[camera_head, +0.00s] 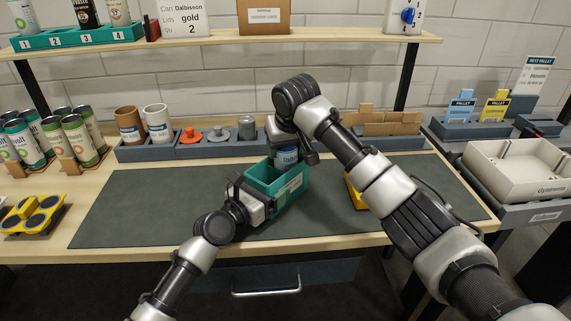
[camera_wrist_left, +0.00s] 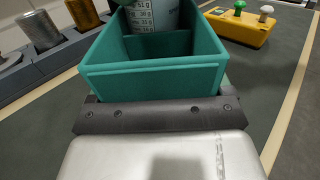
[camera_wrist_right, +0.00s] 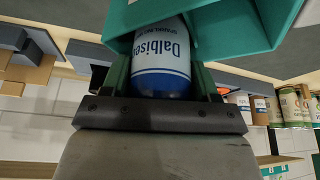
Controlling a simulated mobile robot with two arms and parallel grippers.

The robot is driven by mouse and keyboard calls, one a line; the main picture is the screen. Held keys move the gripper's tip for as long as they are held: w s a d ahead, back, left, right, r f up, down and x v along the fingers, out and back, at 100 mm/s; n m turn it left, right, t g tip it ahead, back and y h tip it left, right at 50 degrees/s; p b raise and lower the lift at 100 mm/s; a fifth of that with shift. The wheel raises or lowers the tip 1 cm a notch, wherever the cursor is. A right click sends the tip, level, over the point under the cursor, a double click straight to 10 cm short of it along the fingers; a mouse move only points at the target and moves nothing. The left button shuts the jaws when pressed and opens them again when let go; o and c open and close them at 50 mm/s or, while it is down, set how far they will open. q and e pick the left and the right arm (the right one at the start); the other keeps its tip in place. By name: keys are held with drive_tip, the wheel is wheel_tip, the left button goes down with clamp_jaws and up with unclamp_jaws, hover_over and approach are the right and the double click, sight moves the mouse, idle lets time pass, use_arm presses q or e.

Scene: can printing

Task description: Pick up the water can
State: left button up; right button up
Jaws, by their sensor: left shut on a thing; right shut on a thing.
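A can with a blue and white label (camera_head: 287,154) stands upright at the far end of a teal box (camera_head: 293,188) on the dark mat. The right wrist view shows its label (camera_wrist_right: 162,62) close up, with blue lettering. My right gripper (camera_head: 286,148) comes down from above and is shut on the can; its fingers lie on either side of it. My left gripper (camera_head: 262,200) is shut on the near side of the teal box. In the left wrist view, the box (camera_wrist_left: 155,75) has an empty near compartment, with the can (camera_wrist_left: 152,15) behind a divider.
A grey rack (camera_head: 180,152) with cups and lids stands behind the mat (camera_head: 130,205). Several cans (camera_head: 80,140) stand at the left, near a yellow holder (camera_head: 35,215). A yellow block (camera_head: 354,192) is partly hidden by my right arm. A beige bin (camera_head: 515,170) is at right.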

drive_tip(key=shift+r, duration=0.1)
wheel_tip(320, 180, up, 10)
drive_tip(key=shift+f, duration=0.1)
idle(0.4)
use_arm(q)
drive_tip(key=o, duration=0.8)
